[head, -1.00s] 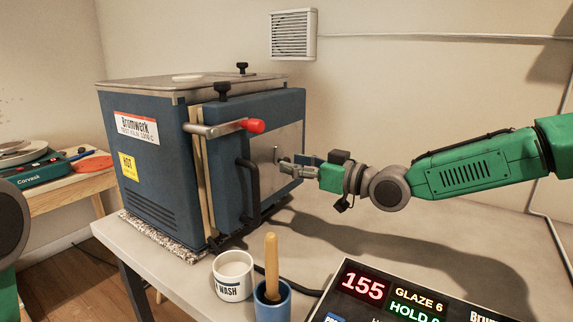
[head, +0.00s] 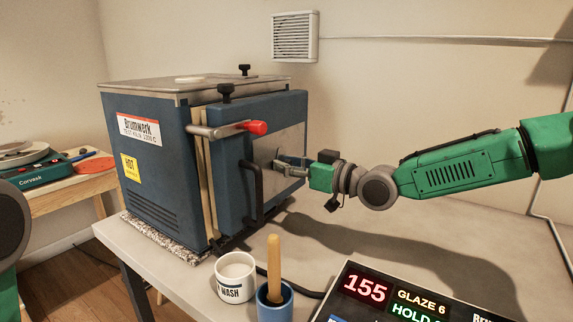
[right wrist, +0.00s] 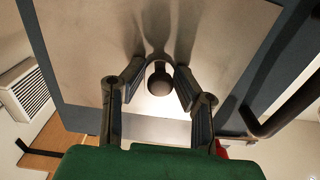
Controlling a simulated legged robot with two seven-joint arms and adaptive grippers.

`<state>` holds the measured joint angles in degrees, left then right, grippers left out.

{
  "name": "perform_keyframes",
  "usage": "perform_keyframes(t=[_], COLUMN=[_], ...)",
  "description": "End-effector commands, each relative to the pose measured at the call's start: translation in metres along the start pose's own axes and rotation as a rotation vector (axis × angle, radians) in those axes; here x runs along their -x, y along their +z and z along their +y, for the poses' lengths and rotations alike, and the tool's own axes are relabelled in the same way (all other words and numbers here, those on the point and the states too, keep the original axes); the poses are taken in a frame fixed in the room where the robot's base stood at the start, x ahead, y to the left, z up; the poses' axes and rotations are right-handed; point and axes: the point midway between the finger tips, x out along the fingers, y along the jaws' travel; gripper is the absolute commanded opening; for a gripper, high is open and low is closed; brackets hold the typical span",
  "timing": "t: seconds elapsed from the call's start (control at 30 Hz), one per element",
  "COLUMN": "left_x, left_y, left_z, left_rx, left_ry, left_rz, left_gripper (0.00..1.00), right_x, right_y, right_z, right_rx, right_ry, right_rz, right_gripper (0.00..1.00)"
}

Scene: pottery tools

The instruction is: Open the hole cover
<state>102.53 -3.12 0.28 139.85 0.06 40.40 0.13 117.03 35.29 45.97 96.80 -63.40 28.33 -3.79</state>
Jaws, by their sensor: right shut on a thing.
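The blue kiln (head: 165,160) stands on the table with its door (head: 232,125) shut at the front. A pale metal plate (head: 290,135) on the door bears the small hole cover, whose dark round knob (right wrist: 159,83) shows in the right wrist view. My right gripper (head: 281,163) is at this plate, reaching in from the right. The hole behind is hidden. My left gripper is out of view; only part of my left arm shows at the far left.
A red-tipped latch handle (head: 256,128) and a black door handle (head: 254,190) stick out left of my right gripper. A white wash cup (head: 236,282), a blue cup with a wooden handle (head: 274,300) and a display panel (head: 400,300) are in front. The table right of the kiln is clear.

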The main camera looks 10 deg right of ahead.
Motion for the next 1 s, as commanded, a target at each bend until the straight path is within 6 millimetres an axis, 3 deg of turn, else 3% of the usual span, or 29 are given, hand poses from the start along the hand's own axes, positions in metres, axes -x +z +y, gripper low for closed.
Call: perform_keyframes(t=[0.37, 1.0], left_x=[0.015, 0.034], left_y=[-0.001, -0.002], left_z=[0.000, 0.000], left_rx=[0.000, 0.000], left_ry=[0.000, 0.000], left_rz=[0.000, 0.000], left_gripper=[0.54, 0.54], right_x=[0.001, 0.000], right_y=[-0.003, -0.011], right_z=[-0.002, -0.013], right_rx=[-0.224, -0.830], right_ry=[0.007, 0.007], right_rz=[0.002, 0.009], right_gripper=[0.00, 0.00])
